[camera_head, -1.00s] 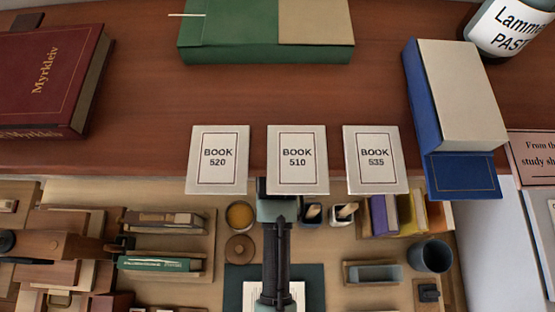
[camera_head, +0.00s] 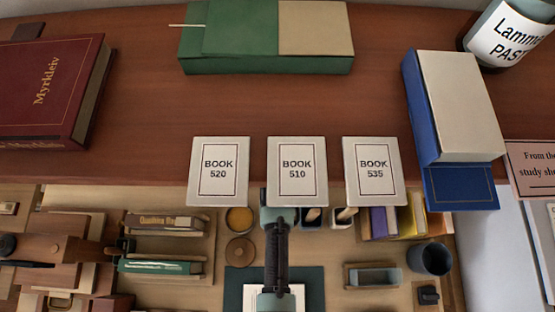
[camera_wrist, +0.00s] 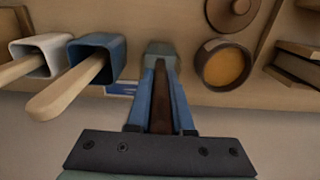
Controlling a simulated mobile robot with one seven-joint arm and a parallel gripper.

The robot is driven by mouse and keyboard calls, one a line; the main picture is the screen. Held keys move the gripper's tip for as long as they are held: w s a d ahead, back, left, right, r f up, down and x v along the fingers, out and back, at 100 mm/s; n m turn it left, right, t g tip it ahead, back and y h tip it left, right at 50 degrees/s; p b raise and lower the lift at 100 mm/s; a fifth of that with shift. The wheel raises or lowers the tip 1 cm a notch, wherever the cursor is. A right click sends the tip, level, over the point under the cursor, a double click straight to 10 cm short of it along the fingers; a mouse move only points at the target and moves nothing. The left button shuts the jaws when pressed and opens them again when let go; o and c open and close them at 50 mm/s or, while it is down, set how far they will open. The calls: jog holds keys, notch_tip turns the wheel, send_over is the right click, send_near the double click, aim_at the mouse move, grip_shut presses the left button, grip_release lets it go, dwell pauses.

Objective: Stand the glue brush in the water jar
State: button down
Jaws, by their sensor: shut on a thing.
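My gripper (camera_wrist: 160,62) is at the middle of the wrist view, its fingers close together on a narrow dark brown piece (camera_wrist: 162,105), which looks like the glue brush's handle. The brush's bristles are hidden. In the head view my gripper (camera_head: 272,214) is at the far edge of the lower work surface, below the middle card. A dark blue-grey round cup (camera_head: 430,259), likely the water jar, stands at the right of that surface, well apart from my gripper. An amber-filled round pot (camera_head: 239,220) is just left of my gripper; it also shows in the wrist view (camera_wrist: 223,65).
A blue square cup (camera_wrist: 105,45) and a white one (camera_wrist: 45,45), each with a wooden stick, stand close beside my gripper. A raised shelf (camera_head: 150,110) carries books and cards. A small tray (camera_head: 373,276) lies left of the round cup. Racks and wooden blocks crowd the left.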

jog(key=shift+f, duration=0.2)
jog(key=c, duration=0.8)
grip_release()
jog(key=shift+r, duration=0.15)
notch_tip(320, 180, up, 11)
jog(key=shift+w+r, duration=0.1)
jog(key=shift+r, duration=0.5)
